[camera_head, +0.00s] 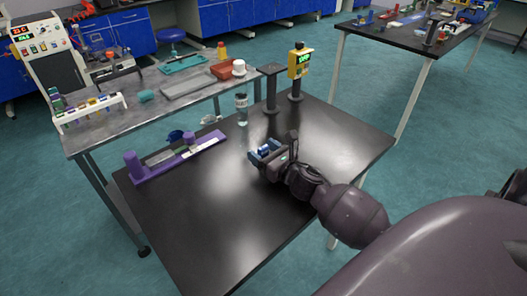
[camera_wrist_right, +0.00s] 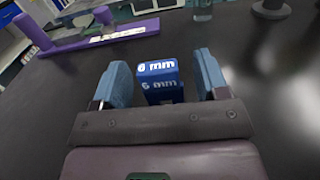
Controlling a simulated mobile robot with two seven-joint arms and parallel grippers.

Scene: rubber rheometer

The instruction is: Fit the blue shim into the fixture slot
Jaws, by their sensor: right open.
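The blue shim (camera_wrist_right: 158,78), marked "6 mm", stands on the black table between the open fingers of my right gripper (camera_wrist_right: 160,85) in the right wrist view. A gap shows on each side of it, so the fingers do not grip it. In the head view the right gripper (camera_head: 266,152) is low over the middle of the table, with the blue shim (camera_head: 264,151) partly hidden by it. The purple fixture (camera_head: 155,172) lies at the table's left edge, with a raised post at its near end. Its slot is too small to make out. My left gripper is out of view.
The black table (camera_head: 215,235) is clear in front and to the right. A clear bottle (camera_head: 241,108), a dark stand (camera_head: 271,90) and a yellow display device (camera_head: 298,65) stand at its back. A grey bench (camera_head: 130,120) with tubes and tools adjoins at the left.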

